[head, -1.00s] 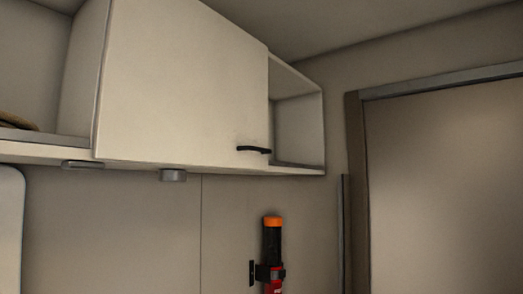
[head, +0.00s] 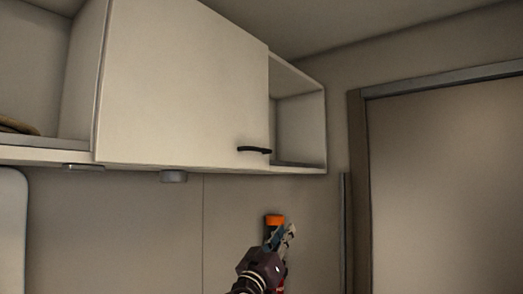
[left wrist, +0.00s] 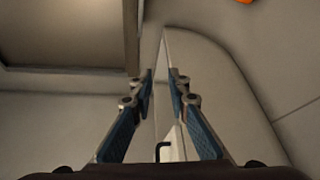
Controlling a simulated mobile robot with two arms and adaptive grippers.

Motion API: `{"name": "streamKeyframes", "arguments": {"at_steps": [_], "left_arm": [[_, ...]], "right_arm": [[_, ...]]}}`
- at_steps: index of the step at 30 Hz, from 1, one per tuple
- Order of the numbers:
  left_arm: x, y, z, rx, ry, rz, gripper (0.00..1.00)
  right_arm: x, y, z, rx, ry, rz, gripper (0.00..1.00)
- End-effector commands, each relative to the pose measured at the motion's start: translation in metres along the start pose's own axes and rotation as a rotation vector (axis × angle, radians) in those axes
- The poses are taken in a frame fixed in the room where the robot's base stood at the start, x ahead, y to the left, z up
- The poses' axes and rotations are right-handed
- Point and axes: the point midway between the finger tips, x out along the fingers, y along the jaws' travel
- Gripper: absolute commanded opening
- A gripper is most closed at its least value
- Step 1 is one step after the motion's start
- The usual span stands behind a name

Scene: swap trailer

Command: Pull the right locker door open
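The right locker door (head: 185,85) is a pale flat panel on the upper wall cabinet. It looks closed. Its black bar handle (head: 254,149) sits near its lower right corner. My left gripper (head: 284,236) is below the handle and a little to its right, apart from it, in front of the orange-topped flashlight. In the left wrist view the two blue fingers of my left gripper (left wrist: 162,80) are apart with nothing between their tips. My right gripper is in neither current view.
A flashlight with an orange end (head: 274,220) hangs on the wall, partly hidden by my gripper. An open cubby (head: 301,125) lies right of the door, and an open shelf (head: 45,140) lies left. A framed door (head: 445,185) stands at the right.

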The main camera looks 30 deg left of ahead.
Motion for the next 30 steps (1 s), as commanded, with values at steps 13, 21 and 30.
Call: {"name": "streamKeyframes", "arguments": {"at_steps": [13, 21, 30], "left_arm": [[-0.022, 0.014, -0.214, -0.017, 0.332, 0.051, 0.16], [0.018, 0.017, -0.228, -0.018, 0.329, 0.052, 0.16], [0.043, 0.017, -0.234, -0.016, 0.329, 0.050, 0.16]], "right_arm": [[-0.008, 0.000, 0.001, -0.001, -0.003, 0.000, 0.40], [-0.032, 0.000, -0.001, -0.002, -0.003, 0.000, 0.40], [-0.044, 0.000, -0.001, -0.002, -0.004, -0.001, 0.40]]}}
